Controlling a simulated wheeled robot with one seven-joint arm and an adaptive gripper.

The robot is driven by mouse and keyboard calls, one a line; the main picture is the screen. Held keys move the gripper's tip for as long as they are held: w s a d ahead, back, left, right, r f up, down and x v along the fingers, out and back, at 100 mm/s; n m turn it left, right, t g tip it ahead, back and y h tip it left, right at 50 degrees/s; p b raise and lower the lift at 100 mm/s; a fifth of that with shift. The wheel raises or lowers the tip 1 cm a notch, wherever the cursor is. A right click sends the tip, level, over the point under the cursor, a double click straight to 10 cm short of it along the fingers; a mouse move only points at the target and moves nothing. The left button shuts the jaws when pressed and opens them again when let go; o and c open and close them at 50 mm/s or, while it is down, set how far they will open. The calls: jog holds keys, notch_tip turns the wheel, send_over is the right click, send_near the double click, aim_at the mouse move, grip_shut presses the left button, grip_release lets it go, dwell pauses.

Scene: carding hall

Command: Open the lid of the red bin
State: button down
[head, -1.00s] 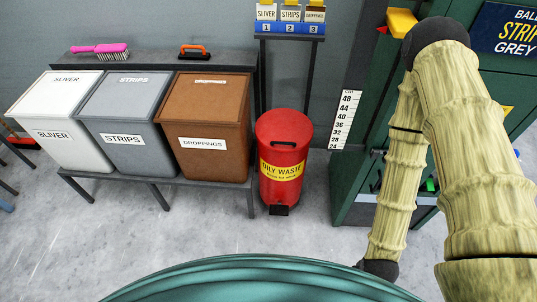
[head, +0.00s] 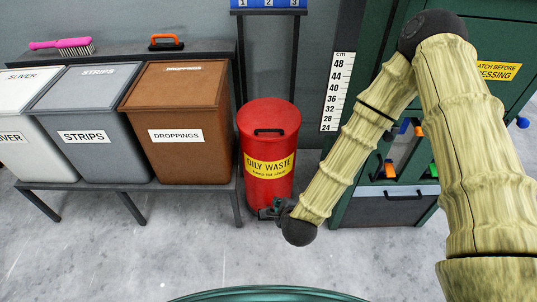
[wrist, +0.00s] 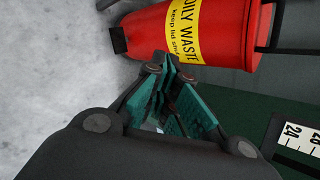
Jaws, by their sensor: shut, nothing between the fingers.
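The red bin (head: 268,190) stands on the floor, upright, with a yellow "OILY WASTE" label. Its red lid (head: 270,115) is down and has a black handle (head: 270,131). My gripper (head: 266,212) is low in front of the bin's base and covers the foot pedal in the head view. In the wrist view the bin (wrist: 225,30) lies across the top and its black pedal (wrist: 118,40) shows at upper left. The gripper (wrist: 172,72) is shut and empty there, close to the bin's lower body; I cannot tell if they touch.
Left of the bin, a brown droppings bin (head: 180,110), a grey strips bin (head: 85,110) and a white sliver bin (head: 20,130) stand on a low bench. A green cabinet (head: 350,190) stands to the right. The floor in front (head: 150,255) is clear.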

jog(key=w+a+m+t+b, duration=0.3)
jog(key=w+m+b, duration=0.2)
jog(key=w+m, duration=0.2)
jog(key=m+t+h+b, duration=0.2)
jog(key=m+b, duration=0.3)
jog(key=m, duration=0.2)
send_near(269, 137)
jog(key=w+f, duration=0.1)
jog(key=f, duration=0.1)
jog(key=w+f, duration=0.2)
jog(key=f, duration=0.1)
jog(key=shift+w+f, duration=0.3)
jog(key=shift+w, duration=0.1)
jog(key=shift+w+r, duration=0.25)
jog(key=shift+r, duration=0.25)
jog(key=shift+w+r, duration=0.2)
jog(key=shift+r, duration=0.3)
jog(key=shift+w+r, duration=0.45)
jog(key=shift+r, duration=0.3)
jog(key=shift+r, duration=0.15)
